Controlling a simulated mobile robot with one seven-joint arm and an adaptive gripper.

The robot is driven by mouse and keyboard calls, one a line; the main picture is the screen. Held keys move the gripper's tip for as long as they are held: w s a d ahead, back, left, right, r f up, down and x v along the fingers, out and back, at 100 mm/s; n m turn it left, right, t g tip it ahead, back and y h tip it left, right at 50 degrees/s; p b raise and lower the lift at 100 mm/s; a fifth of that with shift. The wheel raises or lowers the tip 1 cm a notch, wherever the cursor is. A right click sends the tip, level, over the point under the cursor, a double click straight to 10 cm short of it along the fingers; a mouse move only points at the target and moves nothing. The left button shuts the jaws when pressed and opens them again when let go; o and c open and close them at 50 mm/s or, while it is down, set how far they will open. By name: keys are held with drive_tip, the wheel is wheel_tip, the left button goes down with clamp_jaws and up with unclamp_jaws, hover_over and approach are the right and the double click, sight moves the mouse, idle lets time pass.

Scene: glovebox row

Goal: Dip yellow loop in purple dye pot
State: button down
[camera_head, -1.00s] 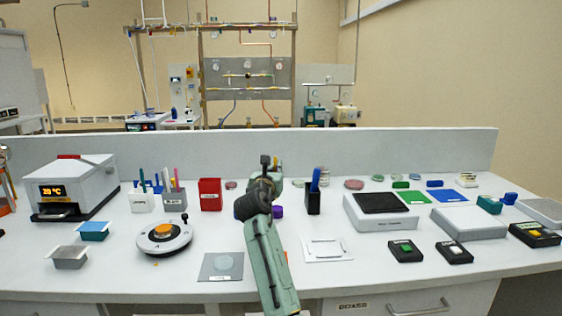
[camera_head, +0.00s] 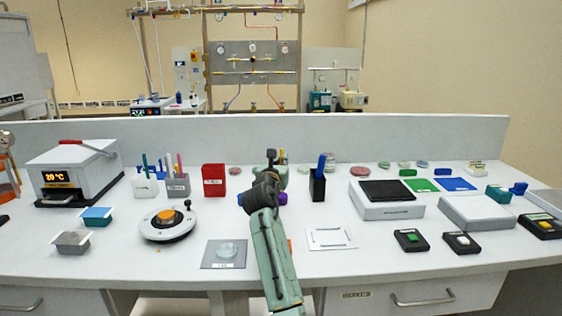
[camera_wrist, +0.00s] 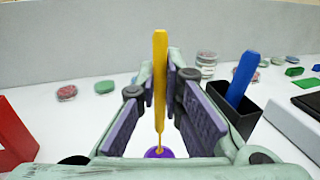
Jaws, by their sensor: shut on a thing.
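My gripper (camera_wrist: 162,112) is shut on the yellow loop (camera_wrist: 160,68), which stands upright between the two pads in the wrist view. Its thin lower end overlaps the purple dye pot (camera_wrist: 159,153) below; I cannot tell whether the tip is inside the pot or above it. In the head view my gripper (camera_head: 271,164) is over the back middle of the bench. The yellow loop (camera_head: 282,154) shows as a small strip behind it, and the purple dye pot (camera_head: 282,198) is mostly hidden by my arm.
A black holder (camera_head: 317,187) with a blue tool stands close to the right of my gripper, and a red box (camera_head: 213,180) stands to the left. Several petri dishes lie behind. A white framed plate (camera_head: 331,237) and a grey pad (camera_head: 213,262) lie nearer the front.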

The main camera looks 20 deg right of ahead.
drive_tip(key=shift+f, duration=0.65)
idle(1.2)
drive_tip(key=shift+r, duration=0.1)
wheel_tip(320, 180, up, 7)
idle(0.7)
idle(0.6)
